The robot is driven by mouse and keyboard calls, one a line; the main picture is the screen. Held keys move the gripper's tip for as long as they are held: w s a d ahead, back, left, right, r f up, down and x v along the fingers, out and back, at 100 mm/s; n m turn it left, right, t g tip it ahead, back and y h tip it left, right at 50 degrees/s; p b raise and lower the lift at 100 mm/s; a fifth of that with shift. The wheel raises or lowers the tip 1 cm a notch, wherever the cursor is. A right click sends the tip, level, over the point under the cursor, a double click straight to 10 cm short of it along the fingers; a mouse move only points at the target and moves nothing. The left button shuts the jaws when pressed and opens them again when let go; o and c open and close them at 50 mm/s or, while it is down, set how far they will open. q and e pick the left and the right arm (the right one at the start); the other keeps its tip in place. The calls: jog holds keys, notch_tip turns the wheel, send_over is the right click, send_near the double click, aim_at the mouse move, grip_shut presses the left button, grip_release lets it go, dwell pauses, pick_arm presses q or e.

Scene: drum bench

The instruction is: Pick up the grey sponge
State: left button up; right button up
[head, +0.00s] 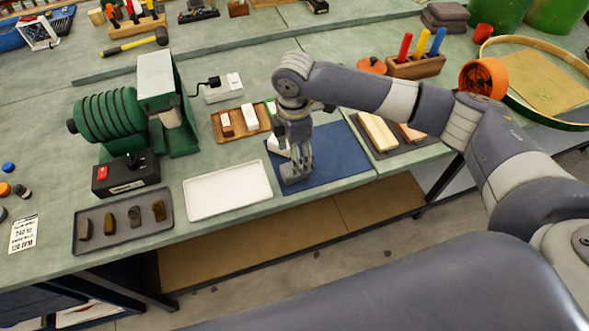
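My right gripper (296,166) reaches in from the right and points down over the blue mat (345,158). A grey block-like shape (293,177), possibly the grey sponge, shows at its fingertips, low on or just above the mat. The fingers and the grey shape blend together, so I cannot tell whether the fingers are closed on it. A stack of grey folded pads (445,17) lies at the back right of the bench. My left gripper is not in view.
A white tray (228,190) is left of the mat, and a dark tray with several small blocks (121,222) is farther left. A wooden tray (241,122) sits behind. A green drum machine (110,120) stands left. A dark tray with a cream block (377,131) is right.

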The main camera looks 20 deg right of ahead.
jog(key=shift+f, duration=0.95)
jog(key=f+p, duration=0.1)
jog(key=f, duration=0.1)
jog(key=f+p, duration=0.1)
jog(key=f, duration=0.2)
jog(key=shift+w+d, duration=0.15)
jog(key=shift+w, duration=0.05)
jog(key=shift+f, duration=0.2)
jog(key=c, duration=0.9)
